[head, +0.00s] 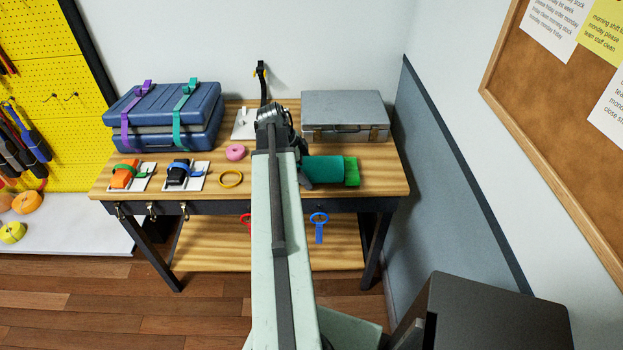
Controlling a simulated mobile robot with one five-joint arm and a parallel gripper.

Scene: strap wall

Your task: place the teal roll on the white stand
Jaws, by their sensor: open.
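The teal roll (325,169) lies on its side on the right part of the wooden workbench, its left end partly hidden by my gripper. My gripper (306,172) is dark and sits beside or against the roll's left end. The jaws are open, but the arm hides much of them, and I cannot tell whether they touch the roll. A white plate (243,124), possibly the white stand, lies at the back middle of the bench, its right side partly hidden by my arm.
A bright green block (351,171) adjoins the roll's right end. A grey case (345,115) stands behind it. Blue cases (163,115), a pink ring (235,152), a yellow ring (230,179) and strap holders (186,175) occupy the left. A black post (262,82) rises behind.

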